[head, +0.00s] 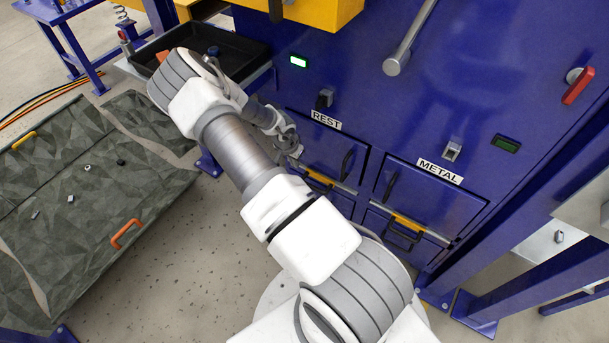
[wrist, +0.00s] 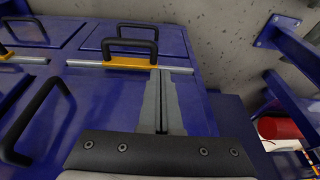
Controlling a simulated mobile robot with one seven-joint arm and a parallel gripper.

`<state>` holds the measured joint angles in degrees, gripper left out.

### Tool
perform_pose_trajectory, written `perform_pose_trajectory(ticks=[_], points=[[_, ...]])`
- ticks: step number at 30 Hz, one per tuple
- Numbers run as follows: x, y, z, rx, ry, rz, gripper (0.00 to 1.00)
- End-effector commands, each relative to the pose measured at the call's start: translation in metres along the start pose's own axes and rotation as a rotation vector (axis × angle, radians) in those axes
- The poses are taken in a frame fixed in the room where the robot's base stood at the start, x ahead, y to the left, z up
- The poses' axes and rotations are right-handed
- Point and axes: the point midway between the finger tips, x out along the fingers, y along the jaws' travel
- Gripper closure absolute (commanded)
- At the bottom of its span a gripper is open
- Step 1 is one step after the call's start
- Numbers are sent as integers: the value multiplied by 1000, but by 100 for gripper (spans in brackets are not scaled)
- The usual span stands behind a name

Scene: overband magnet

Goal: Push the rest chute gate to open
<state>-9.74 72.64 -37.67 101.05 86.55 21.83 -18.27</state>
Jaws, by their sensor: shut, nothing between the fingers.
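The rest chute gate (head: 322,148) is a blue panel under the REST label (head: 327,119), with a black handle (head: 346,165) at its right side. It looks closed. In the wrist view the gate (wrist: 85,105) fills the left middle, with its handle (wrist: 38,112) at the left. My gripper (head: 294,150) is by the gate's left part, away from the handle. In the wrist view its grey fingers (wrist: 162,105) are together with nothing between them. Whether the fingertips touch the panel cannot be told. My arm hides part of the area left of the gate.
The METAL gate (head: 430,195) is to the right. Drawers with yellow strips and black handles (wrist: 130,45) lie below the gates. A black tray (head: 250,55) stands left of the cabinet. A lit green indicator (head: 298,61) is above REST.

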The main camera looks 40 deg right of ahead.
Motion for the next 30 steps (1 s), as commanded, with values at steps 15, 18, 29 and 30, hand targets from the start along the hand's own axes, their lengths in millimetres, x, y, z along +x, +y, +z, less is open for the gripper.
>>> perform_pose_trajectory(ticks=[15,18,29,30], points=[[64,16,-6,4,35,34,100],[81,16,-6,5,35,33,100],[117,16,-9,7,35,31,100],[118,16,-9,7,35,31,100]])
